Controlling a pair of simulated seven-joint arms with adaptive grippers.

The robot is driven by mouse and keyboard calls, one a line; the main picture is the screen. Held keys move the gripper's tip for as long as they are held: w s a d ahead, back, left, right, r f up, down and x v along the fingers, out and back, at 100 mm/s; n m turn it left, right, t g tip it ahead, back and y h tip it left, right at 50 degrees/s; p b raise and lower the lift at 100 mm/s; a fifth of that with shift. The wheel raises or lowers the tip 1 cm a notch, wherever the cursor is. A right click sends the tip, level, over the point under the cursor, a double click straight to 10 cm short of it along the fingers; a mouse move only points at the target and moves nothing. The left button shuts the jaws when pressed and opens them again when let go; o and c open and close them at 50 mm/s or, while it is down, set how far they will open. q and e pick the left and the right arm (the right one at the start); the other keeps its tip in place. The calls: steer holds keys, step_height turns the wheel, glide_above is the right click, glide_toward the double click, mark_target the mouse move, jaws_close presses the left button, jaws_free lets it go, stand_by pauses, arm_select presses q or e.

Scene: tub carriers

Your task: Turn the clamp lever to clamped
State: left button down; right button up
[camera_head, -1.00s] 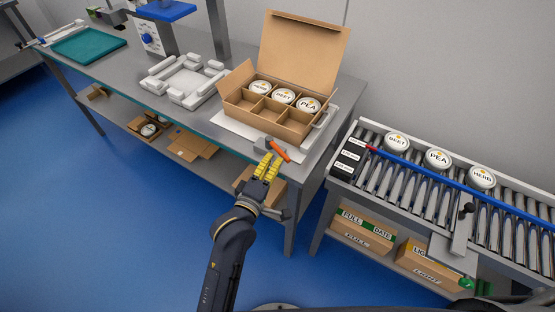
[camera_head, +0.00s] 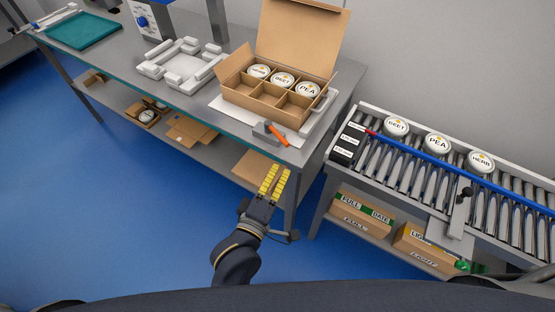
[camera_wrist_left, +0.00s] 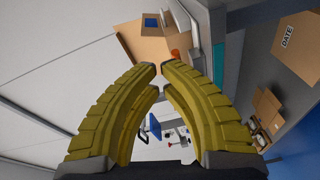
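The clamp lever is an orange handle (camera_head: 277,135) on a grey block (camera_head: 262,130) at the front edge of the steel bench, near its right end. It slants down to the right in the head view. A small orange patch, likely the lever (camera_wrist_left: 176,54), shows beyond the fingertips in the left wrist view. My left gripper (camera_head: 279,170) has yellow fingers and hangs in front of the bench edge, below the lever and apart from it. Its fingers are empty with a narrow gap between the tips (camera_wrist_left: 159,68). My right gripper is out of view. The clamped mark cannot be made out.
An open cardboard carton (camera_head: 238,88) with several white-lidded tubs stands right behind the lever. A white frame fixture (camera_head: 151,71) lies to its left. A roller conveyor (camera_head: 483,205) with three tubs is at the right.

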mark_target(277, 136)
arm_select(q)
steer(key=w+a+f+m+g+h, duration=0.15)
steer(key=a+m, duration=0.25)
steer(key=m, duration=0.6)
steer(key=w+a+f+m+h, duration=0.25)
steer(key=a+m, duration=0.25)
steer(key=m, duration=0.5)
steer(key=w+a+f+m+g+h, duration=0.1)
steer(key=w+a+m+h, duration=0.25)
steer(key=m, duration=0.65)
steer(key=w+d+m, duration=0.1)
steer(key=d+m, duration=0.2)
steer(key=d, duration=0.1)
steer(key=w+d+r+m+g+h, duration=0.1)
steer(key=d+m, duration=0.2)
steer(key=d, duration=0.1)
steer(key=w+d+m+g+h, duration=0.1)
steer(key=d+m, duration=0.2)
steer(key=d, duration=0.2)
steer(key=shift+w+r+m+g, duration=0.15)
steer(key=shift+r+m+g, duration=0.1)
steer(key=shift+r+m, duration=0.15)
